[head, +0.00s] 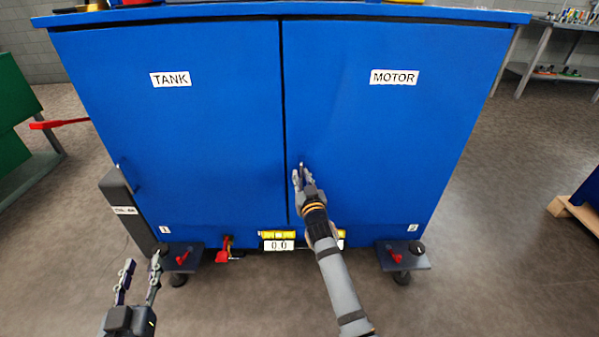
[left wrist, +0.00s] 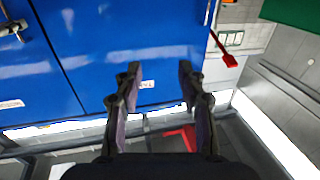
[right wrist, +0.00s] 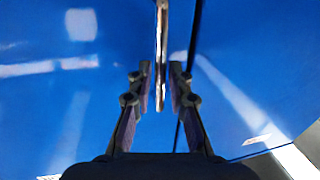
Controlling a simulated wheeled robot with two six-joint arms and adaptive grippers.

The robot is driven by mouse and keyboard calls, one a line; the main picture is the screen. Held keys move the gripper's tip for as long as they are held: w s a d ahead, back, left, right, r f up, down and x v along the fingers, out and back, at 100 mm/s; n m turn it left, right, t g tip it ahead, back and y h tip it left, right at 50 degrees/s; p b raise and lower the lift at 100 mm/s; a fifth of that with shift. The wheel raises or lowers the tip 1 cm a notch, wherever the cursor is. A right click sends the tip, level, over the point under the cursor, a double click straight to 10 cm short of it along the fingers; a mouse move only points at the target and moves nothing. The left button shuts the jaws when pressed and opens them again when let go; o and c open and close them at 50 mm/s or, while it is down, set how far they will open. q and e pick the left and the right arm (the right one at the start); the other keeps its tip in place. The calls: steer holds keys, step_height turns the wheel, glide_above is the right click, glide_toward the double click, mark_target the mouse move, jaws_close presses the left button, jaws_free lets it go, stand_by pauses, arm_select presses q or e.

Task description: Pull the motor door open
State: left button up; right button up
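The blue motor door (head: 400,140), with its MOTOR label (head: 394,77), looks closed at the cabinet's right half. Its slim metal handle (right wrist: 161,40) stands upright near the door's left edge, by the dark centre seam. My right gripper (head: 300,176) is at this handle. In the right wrist view its fingers (right wrist: 160,78) are drawn partly together, one on each side of the handle; whether they press on it I cannot tell. My left gripper (head: 138,275) is open and empty, low in front of the cabinet's left side.
The tank door (head: 190,130) fills the cabinet's left half and is closed. Small shelves with red levers (head: 182,256) (head: 396,257) jut from the cabinet's foot. A grey box (head: 128,212) is at its left corner. Open floor lies to the right.

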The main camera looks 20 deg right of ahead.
steer(key=shift+w, duration=0.35)
jaws_close()
stand_by(0.4)
